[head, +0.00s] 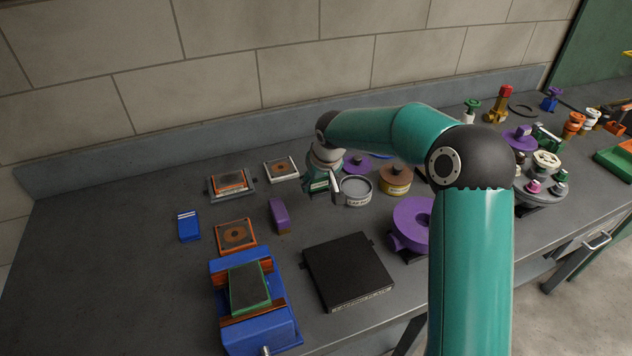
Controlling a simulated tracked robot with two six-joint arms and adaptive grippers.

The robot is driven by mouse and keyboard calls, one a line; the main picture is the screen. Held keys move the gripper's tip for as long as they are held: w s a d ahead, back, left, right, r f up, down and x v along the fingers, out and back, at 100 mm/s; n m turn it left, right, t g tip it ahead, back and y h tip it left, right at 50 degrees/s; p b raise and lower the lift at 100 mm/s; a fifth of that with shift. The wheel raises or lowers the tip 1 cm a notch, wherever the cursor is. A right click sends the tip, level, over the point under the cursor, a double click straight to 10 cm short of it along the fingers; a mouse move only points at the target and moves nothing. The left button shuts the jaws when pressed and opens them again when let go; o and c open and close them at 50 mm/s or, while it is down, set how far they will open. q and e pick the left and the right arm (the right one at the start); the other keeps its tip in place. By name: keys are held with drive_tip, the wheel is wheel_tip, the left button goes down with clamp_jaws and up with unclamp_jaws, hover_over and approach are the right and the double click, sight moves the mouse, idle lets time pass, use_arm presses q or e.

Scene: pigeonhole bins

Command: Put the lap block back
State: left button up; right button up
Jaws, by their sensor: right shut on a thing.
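My right arm reaches in from the right and its gripper (324,191) points down over the middle of the bench. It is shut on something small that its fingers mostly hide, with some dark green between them. I cannot tell for sure which thing is the lap block. A round grey tin (358,191) with a pale label stands right beside the gripper's right finger; whether they touch is unclear. A brown-topped round tin (395,178) stands to its right. A purple block (279,215) stands left of the gripper. My left gripper is not in view.
A blue vise (284,332) holds a green-edged plate (249,287) at the front left. A black flat box (349,271) lies beside it. Square plates (236,235) and a blue block (188,226) lie left. A purple wheel (412,222) stands near my arm. The far left bench is clear.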

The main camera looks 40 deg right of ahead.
sight(321, 193)
drive_tip(key=shift+f+b, duration=2.85)
drive_tip(key=shift+f, duration=0.6)
drive_tip(key=shift+f+b, duration=0.3)
drive_tip(key=o, duration=1.1)
drive_tip(key=o, duration=0.6)
drive_tip(key=shift+c, duration=0.2)
drive_tip(key=shift+p+v, duration=1.45)
drive_tip(key=shift+v, duration=2.55)
